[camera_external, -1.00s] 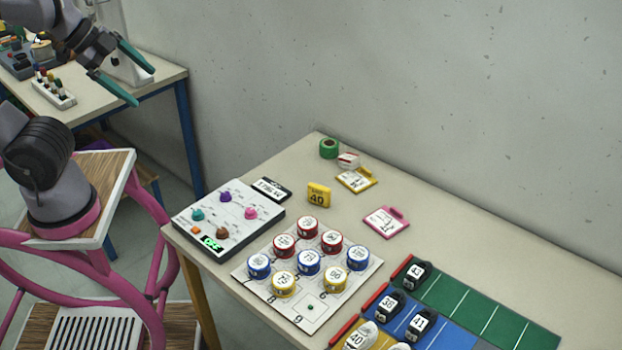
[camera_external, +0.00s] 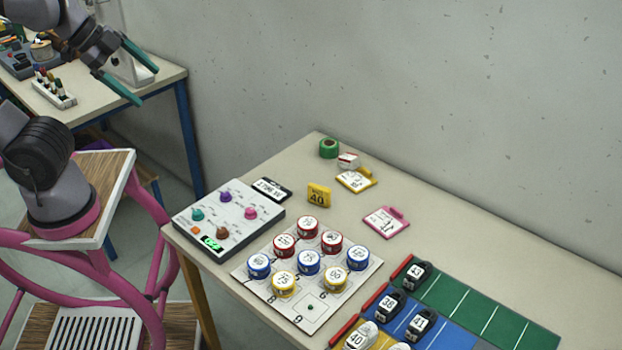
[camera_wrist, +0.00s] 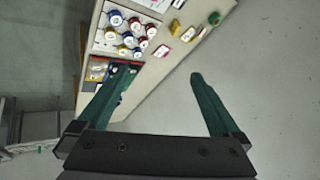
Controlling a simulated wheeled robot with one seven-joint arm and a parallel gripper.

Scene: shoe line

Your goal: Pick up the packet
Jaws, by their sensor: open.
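A small white packet with red marks (camera_external: 348,160) lies near the back of the table, between a green tape roll (camera_external: 329,148) and a yellow clipboard (camera_external: 357,180). I take it for the packet; its print is too small to read. My gripper (camera_external: 148,87) is open and empty, high at the upper left, well away from the packet. In the wrist view, my gripper's (camera_wrist: 160,72) two green fingers are spread wide with nothing between them. The tape roll (camera_wrist: 214,18) shows there at the top, and the packet is too small to make out surely.
A yellow block marked 40 (camera_external: 318,196), a pink clipboard (camera_external: 386,222) and a control box with knobs (camera_external: 228,216) stand on the table. A board of several round tins (camera_external: 308,308) and coloured shoe lanes (camera_external: 470,303) fill the front. The wall (camera_external: 450,90) is close behind.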

